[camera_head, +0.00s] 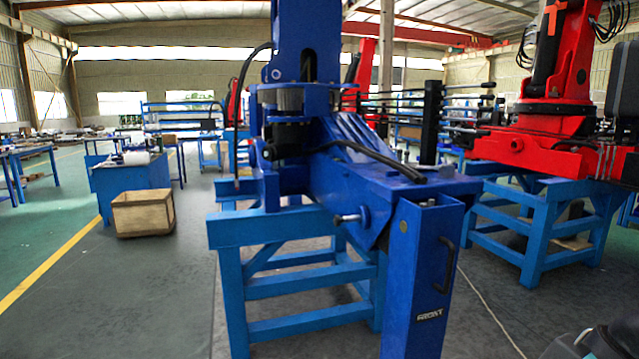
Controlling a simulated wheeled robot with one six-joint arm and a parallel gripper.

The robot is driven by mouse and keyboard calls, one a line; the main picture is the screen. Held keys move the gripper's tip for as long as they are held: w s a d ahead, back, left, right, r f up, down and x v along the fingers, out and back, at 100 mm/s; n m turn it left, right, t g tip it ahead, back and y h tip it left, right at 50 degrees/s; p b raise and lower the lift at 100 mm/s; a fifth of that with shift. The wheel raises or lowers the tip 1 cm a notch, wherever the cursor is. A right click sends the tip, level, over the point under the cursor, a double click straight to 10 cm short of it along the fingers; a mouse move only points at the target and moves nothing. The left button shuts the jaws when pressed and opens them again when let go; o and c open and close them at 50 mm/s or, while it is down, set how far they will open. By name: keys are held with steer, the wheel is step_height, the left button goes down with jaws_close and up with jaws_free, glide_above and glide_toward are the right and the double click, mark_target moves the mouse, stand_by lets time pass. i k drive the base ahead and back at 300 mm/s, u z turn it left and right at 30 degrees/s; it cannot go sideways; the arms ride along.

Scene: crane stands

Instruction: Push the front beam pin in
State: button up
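The front beam pin (347,218) is a short grey rod with a rounded end. It sticks out to the left from the side of the blue beam (352,190), close to the top of the front leg. The blue front leg (412,280) stands upright at the beam's near end, with a black handle and a white "FRONT" label. How deep the pin sits inside the beam is hidden. My gripper is not in view. A dark part at the lower right corner may be mine, but I cannot tell.
A light blue stand (290,325) carries the blue crane behind the leg. A red crane (560,100) rests on another blue stand (535,225) at right. A wooden crate (143,213) sits on the floor at left. Grey floor is clear left of the front stand.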

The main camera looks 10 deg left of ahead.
mark_target(337, 221)
steer(key=u, duration=0.45)
steer(key=k, duration=1.1)
steer(key=u, duration=1.1)
steer(key=i, duration=0.5)
steer(key=u, duration=0.4)
steer(key=i, duration=3.9)
steer(key=z, duration=1.55)
steer(key=i, duration=0.9)
steer(key=z, duration=1.5)
steer(key=i, duration=0.55)
steer(key=z, duration=0.1)
